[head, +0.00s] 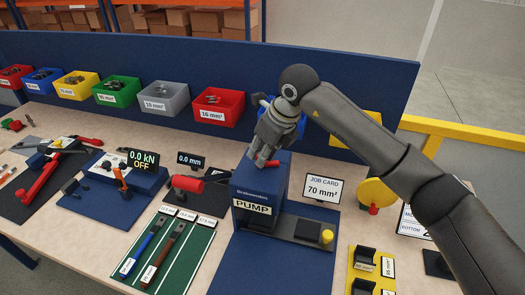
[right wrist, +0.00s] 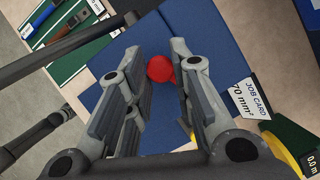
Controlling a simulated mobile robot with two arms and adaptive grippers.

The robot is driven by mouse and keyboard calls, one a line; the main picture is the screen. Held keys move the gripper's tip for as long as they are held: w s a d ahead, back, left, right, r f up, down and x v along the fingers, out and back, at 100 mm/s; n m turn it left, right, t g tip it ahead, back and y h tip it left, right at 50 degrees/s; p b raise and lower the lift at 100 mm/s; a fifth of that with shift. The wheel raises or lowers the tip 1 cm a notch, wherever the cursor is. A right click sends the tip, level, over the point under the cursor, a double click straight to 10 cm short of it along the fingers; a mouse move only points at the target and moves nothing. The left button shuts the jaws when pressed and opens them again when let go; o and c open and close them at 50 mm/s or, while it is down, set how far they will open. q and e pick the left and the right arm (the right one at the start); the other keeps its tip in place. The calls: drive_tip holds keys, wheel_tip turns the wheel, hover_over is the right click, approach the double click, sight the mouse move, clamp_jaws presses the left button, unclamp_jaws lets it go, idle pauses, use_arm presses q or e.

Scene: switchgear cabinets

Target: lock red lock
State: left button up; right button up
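A red round knob (right wrist: 159,68) shows in the right wrist view between my right gripper's two fingers, with narrow gaps on both sides. In the head view a small red part (head: 272,163) sticks out beside the fingertips, on top of the blue pump box (head: 258,188) labelled PUMP. My right gripper (head: 264,160) points down at the top of this box, its fingers apart; it also fills the right wrist view (right wrist: 160,52). Whether the fingers touch the red part cannot be told. My left gripper is not in view.
Coloured bins (head: 165,98) line the back below a blue panel (head: 200,60). A job card sign (head: 322,189) stands right of the pump, and a green tool mat (head: 172,250) lies left of it. A red-handled tool (head: 190,184) lies close to the pump's left side.

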clamp_jaws()
drive_tip(key=b, duration=0.1)
drive_tip(key=m+b, duration=0.1)
drive_tip(key=b, duration=0.1)
drive_tip(key=shift+w+f+m+t, duration=0.2)
drive_tip(key=shift+w+m+t, duration=0.1)
drive_tip(key=shift+t, duration=0.1)
drive_tip(key=shift+w+r+m+h+b, duration=0.1)
drive_tip(key=shift+r+m+h+b, duration=0.2)
drive_tip(key=shift+m+b, duration=0.15)
drive_tip(key=o, duration=0.9)
unclamp_jaws()
drive_tip(key=shift+c, duration=0.2)
